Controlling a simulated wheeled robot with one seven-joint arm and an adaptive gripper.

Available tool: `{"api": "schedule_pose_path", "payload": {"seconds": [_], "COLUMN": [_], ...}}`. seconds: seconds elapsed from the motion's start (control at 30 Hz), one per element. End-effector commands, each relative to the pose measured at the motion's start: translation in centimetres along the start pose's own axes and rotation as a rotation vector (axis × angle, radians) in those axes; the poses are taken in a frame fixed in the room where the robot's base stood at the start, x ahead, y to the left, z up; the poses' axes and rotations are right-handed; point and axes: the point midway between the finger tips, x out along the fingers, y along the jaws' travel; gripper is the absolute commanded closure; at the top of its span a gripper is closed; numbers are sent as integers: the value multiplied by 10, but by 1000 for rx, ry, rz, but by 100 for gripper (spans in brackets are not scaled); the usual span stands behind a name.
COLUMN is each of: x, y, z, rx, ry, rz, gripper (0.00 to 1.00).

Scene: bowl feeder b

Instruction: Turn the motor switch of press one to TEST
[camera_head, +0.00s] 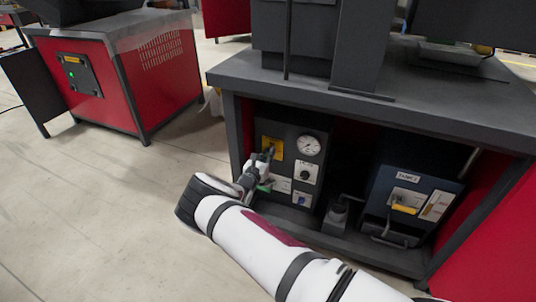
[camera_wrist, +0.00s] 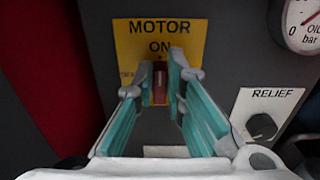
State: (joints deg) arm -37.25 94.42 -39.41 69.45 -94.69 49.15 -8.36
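The motor switch (camera_wrist: 160,84) is a red upright handle on a yellow plate (camera_wrist: 127,41) marked MOTOR, with ON above it. Its light top mark points up toward ON. A small label at the plate's left edge is partly legible. My gripper (camera_wrist: 163,82) has its teal fingers on both sides of the handle, with no clear gap, so it looks shut on it. In the head view my gripper (camera_head: 252,178) reaches in front of the yellow plate (camera_head: 273,147) on the dark panel; the handle is mostly hidden there.
A pressure gauge (camera_head: 309,146) and a RELIEF knob (camera_wrist: 262,127) sit right of the switch. A blue unit (camera_head: 412,204) stands further right under the grey bench top (camera_head: 420,100). Another red machine (camera_head: 120,75) stands at left. The floor between is clear.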

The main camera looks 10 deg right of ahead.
Motion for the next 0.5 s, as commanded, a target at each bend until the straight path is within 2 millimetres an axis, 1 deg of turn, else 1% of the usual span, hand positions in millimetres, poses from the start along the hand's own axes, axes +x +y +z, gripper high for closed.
{"api": "schedule_pose_path", "payload": {"seconds": [0.27, 0.5], "x": [0, 0], "y": [-1, -2], "z": [0, 0], "rx": [12, 104], "ry": [1, 1], "rz": [-1, 0], "gripper": [100, 100]}}
